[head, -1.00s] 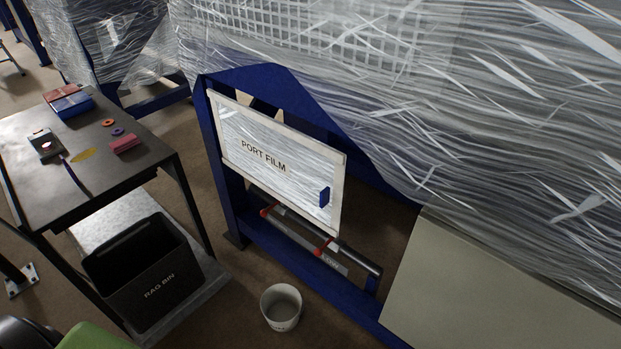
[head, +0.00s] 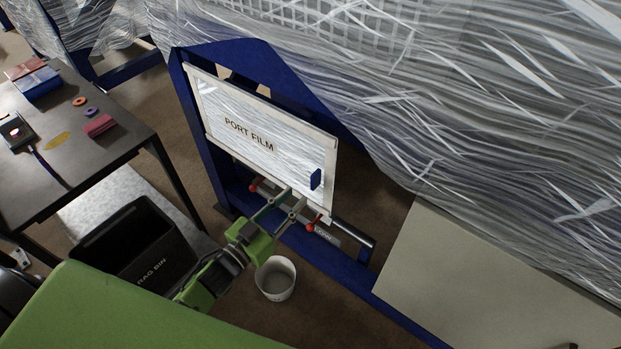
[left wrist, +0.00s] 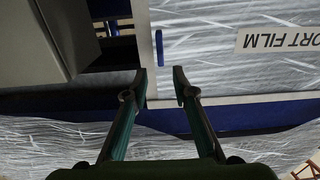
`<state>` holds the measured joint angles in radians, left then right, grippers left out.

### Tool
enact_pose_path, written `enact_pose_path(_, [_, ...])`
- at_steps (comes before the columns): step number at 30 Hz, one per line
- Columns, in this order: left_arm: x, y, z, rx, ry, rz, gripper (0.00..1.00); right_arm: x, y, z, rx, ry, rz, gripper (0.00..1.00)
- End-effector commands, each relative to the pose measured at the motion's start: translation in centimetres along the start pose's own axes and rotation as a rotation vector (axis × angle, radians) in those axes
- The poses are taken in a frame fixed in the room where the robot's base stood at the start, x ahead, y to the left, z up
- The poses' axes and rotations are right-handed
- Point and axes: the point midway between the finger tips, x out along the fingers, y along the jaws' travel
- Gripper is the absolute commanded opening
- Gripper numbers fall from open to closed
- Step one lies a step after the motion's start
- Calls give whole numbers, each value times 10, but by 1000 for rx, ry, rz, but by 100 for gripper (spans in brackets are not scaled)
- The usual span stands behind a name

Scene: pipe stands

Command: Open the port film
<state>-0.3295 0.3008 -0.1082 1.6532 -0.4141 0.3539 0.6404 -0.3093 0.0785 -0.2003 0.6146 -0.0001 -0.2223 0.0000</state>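The port film (head: 262,135) is a white framed, film-covered panel lettered PORT FILM, mounted on a blue stand. A small blue tab (head: 316,180) sits near its lower right corner. In the left wrist view the panel (left wrist: 215,55) appears upside down, with the blue tab (left wrist: 159,47) at its edge. My left gripper (head: 291,201) is open and empty, in front of the panel's lower edge, left of and below the tab. In the left wrist view its fingers (left wrist: 160,88) are spread, with the tab beyond the gap. My right gripper is not in view.
A pipe with red clamps (head: 312,227) lies under the panel. A white bucket (head: 276,279) and a black rag bin (head: 135,250) stand on the floor. A dark table (head: 60,165) is at left, a beige panel (head: 480,270) at right. Plastic wrapping (head: 450,110) hangs behind.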

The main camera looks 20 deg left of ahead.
Motion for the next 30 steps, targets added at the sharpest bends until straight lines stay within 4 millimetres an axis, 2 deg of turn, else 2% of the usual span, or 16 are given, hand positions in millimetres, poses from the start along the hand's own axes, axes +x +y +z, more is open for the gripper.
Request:
enact_pose_path(1, [13, 0, -2, -1, 3, -1, 25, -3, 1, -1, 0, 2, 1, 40])
enact_pose_path(6, [47, 0, -1, -1, 2, -1, 25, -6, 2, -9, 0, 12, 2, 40])
enact_pose_path(12, [72, 0, 0, -1, -1, -1, 25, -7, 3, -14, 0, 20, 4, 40])
enact_pose_path(17, [80, 0, 1, 0, -3, -1, 25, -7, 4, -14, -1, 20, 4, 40])
enact_pose_path(24, [81, 0, 1, 0, -2, -1, 25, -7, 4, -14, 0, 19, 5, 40])
enact_pose_path(25, [81, 0, 1, 0, -2, -1, 22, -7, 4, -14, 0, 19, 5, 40])
enact_pose_path(27, [81, 0, 1, 0, -2, -1, 4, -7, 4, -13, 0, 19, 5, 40])
enact_pose_path(28, [80, 0, 1, 0, -2, -1, 0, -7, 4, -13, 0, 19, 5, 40])
enact_pose_path(30, [80, 0, 1, 0, -2, -1, 0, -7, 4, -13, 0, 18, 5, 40])
